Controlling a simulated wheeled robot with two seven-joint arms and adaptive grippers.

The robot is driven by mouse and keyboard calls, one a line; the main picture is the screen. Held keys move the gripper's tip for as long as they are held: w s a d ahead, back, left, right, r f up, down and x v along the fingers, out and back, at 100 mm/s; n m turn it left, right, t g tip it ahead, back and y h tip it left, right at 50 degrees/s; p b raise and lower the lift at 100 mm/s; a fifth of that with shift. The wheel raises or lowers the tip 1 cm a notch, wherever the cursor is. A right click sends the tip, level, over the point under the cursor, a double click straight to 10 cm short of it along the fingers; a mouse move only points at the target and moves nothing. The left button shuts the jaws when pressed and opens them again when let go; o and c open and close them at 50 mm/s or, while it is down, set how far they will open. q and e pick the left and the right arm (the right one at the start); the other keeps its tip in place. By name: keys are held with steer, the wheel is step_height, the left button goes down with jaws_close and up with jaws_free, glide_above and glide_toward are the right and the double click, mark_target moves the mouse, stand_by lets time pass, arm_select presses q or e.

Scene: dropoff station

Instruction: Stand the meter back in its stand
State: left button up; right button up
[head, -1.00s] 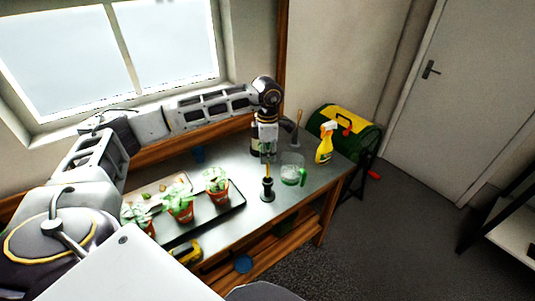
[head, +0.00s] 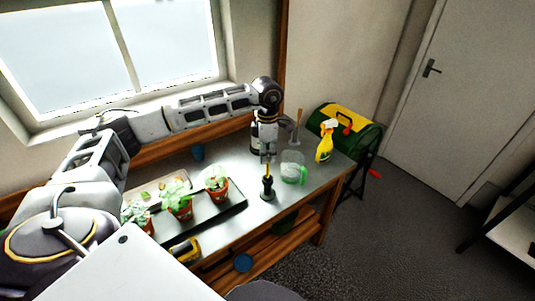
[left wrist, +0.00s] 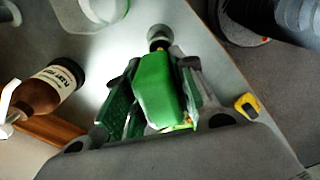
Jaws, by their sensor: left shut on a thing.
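My left gripper (head: 267,152) reaches over the metal bench and points down. In the left wrist view it (left wrist: 150,100) is shut on a green body, the meter (left wrist: 158,88), held between the two fingers. In the head view the fingers mostly hide the meter. A black upright holder with a round base, which looks like the stand (head: 268,191), stands just below the gripper. A thin orange-yellow stem shows between holder and gripper; I cannot tell whether it belongs to the meter. My right gripper is not in view.
A clear cup with a green handle (head: 293,168) stands close right of the gripper. A brown bottle (left wrist: 45,90) is close behind. A yellow spray bottle (head: 325,143) stands farther right. A tray (head: 232,210) with potted plants lies left. The bench's front edge is near.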

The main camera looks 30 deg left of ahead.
mark_target(268, 170)
arm_select(q)
steer(key=shift+f+b, duration=0.5)
steer(key=shift+f, duration=0.1)
steer(key=shift+f+b, duration=0.5)
steer(key=shift+f, duration=0.15)
stand_by(0.8)
steer(key=shift+f+b, duration=0.45)
steer(key=shift+f, duration=0.1)
stand_by(0.9)
steer(key=shift+f+b, duration=1.75)
steer(key=shift+f, duration=0.55)
stand_by(2.2)
